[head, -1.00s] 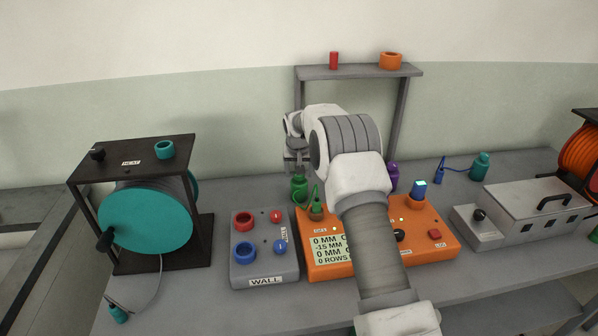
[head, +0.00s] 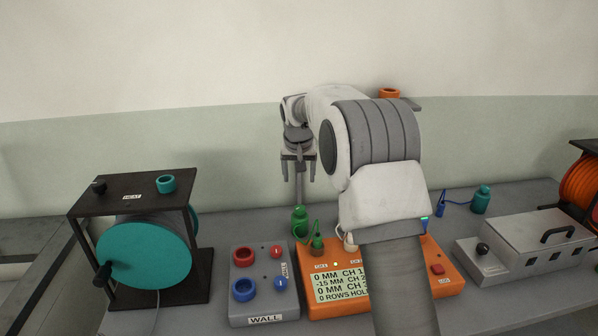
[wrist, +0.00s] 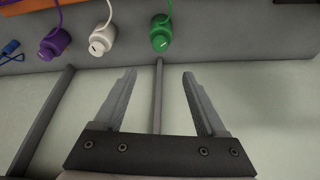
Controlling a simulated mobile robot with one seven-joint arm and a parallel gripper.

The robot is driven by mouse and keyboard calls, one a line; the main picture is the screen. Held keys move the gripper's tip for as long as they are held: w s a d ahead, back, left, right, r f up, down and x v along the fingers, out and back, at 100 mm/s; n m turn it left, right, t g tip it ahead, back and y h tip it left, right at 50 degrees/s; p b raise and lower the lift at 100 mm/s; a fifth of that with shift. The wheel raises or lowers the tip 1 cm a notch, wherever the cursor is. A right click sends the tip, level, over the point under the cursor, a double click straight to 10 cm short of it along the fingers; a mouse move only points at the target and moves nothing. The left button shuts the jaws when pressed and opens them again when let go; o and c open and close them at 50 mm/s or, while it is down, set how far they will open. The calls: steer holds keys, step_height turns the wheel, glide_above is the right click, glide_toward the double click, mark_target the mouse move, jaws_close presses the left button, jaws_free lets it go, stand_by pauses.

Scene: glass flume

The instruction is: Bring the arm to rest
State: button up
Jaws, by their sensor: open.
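My gripper (head: 299,168) is raised above the bench in the head view, pointing down, with its two fingers apart and nothing between them. In the wrist view my gripper (wrist: 158,88) shows both fingers spread, with a thin grey post behind the gap. A green capped plug (head: 300,222) stands on the bench below the gripper; in the wrist view the green plug (wrist: 160,38) lies beyond the fingertips, apart from them.
An orange box (head: 318,304) with a display and a grey WALL box (head: 264,300) stand below. A teal reel (head: 145,255) is at left, a lidded metal box (head: 535,240) at right. White (wrist: 102,40) and purple (wrist: 54,42) plugs show in the wrist view. Air above the left bench is clear.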

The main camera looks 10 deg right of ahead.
steer(key=shift+v, duration=0.75)
steer(key=s+d+r, duration=0.1)
steer(key=s+r, duration=0.3)
steer(key=s, duration=0.3)
steer(key=s+r+n, duration=0.1)
steer(key=s+r, duration=0.3)
steer(key=s, duration=0.3)
steer(key=s+d+r, duration=0.1)
steer(key=s+r, duration=0.3)
steer(key=s, duration=0.3)
steer(key=s+f, duration=0.2)
steer(key=s, duration=0.9)
steer(key=s+f+n+t, duration=0.1)
steer(key=s+f, duration=0.2)
steer(key=s, duration=0.8)
steer(key=shift+s+y, duration=0.2)
steer(key=shift+y, duration=0.2)
